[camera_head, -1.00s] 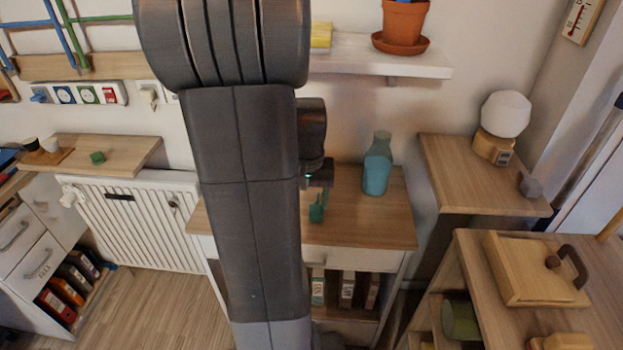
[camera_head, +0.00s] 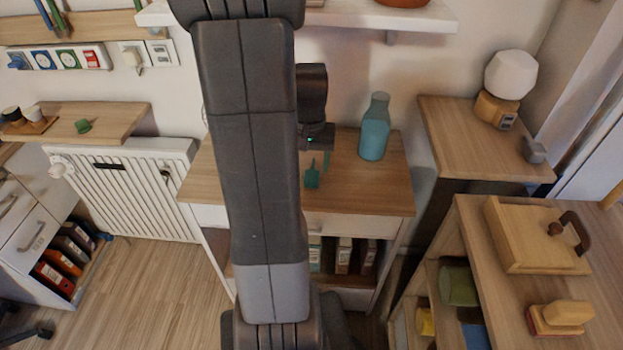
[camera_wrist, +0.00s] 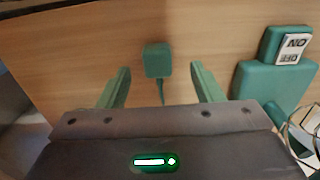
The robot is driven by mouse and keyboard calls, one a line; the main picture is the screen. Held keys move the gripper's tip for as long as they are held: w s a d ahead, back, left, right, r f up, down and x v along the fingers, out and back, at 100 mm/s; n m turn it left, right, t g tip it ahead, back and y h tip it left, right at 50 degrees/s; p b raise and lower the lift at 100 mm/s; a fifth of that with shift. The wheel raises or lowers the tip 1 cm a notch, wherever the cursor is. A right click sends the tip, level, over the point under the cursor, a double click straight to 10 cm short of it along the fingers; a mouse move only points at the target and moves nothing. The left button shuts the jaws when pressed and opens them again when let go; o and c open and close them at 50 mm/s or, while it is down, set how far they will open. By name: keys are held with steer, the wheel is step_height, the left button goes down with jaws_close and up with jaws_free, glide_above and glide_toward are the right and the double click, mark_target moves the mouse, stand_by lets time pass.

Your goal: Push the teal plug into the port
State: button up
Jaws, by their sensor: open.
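The teal plug (camera_head: 312,179) sits on the wooden top of a white cabinet. In the wrist view the plug (camera_wrist: 157,60) is a small rounded block with a thin stem or cable pointing towards my gripper. My gripper (camera_wrist: 161,87) is open, its two green fingers apart and the plug just beyond their tips, roughly centred between them. Nothing is held. In the head view my gripper (camera_head: 322,158) is just above and right of the plug, partly hidden by my arm. I cannot tell which opening is the port.
A teal bottle (camera_head: 374,128) stands right of the plug. In the wrist view a teal box with an ON/OFF switch (camera_wrist: 268,82) lies to the right, with wires below it. A socket strip (camera_head: 60,60) is on the left wall. A wooden side table (camera_head: 460,150) stands right.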

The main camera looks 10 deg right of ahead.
mark_target(311, 174)
steer(key=shift+w+d+f+b, duration=0.15)
steer(key=shift+f+b, duration=0.05)
steer(key=shift+f, duration=1.1)
steer(key=shift+w+d+f+b, duration=0.1)
steer(key=shift+w+f+b, duration=0.1)
steer(key=shift+f, duration=1.1)
steer(key=c, duration=1)
